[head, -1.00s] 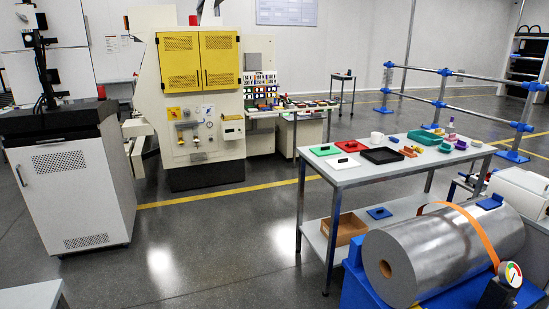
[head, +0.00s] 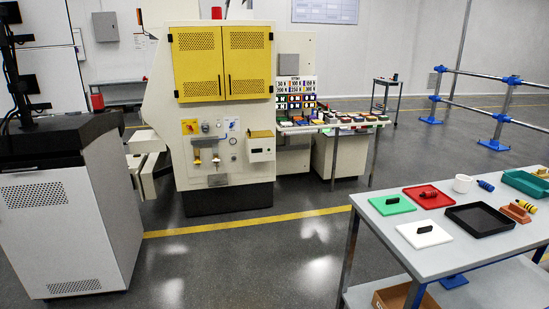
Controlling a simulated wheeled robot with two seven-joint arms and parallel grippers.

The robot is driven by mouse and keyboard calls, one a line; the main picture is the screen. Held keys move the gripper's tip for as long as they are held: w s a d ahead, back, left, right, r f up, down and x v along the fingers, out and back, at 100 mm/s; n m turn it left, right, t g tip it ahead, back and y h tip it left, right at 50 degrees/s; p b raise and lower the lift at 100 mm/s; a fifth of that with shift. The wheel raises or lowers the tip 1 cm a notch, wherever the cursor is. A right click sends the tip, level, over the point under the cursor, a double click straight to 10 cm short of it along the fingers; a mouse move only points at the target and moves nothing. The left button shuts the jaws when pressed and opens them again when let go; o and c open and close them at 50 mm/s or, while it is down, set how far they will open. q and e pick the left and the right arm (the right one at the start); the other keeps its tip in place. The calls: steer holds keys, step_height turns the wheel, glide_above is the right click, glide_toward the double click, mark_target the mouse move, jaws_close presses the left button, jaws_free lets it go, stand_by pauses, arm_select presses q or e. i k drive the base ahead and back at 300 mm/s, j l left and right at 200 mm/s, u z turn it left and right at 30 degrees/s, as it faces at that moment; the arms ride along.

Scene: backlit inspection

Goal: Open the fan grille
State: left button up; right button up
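No part is clearly identifiable as the fan grille. Perforated panels show in several places in the head view. A cream machine (head: 220,160) at the back centre has two shut yellow doors (head: 222,63) with perforated areas and dark handles near their middle seam. A white cabinet (head: 75,230) at the left has an upper perforated vent (head: 33,195) and a lower one (head: 73,287). Neither of my grippers is in view.
A grey table (head: 385,235) at the right holds coloured lids, a black tray (head: 480,220) and a white mug (head: 462,184). A bench (head: 335,126) with small items stands right of the machine. Grey floor (head: 250,262) lies open in the middle, crossed by a yellow line.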

mark_target(263, 133)
steer(key=i, duration=1.9)
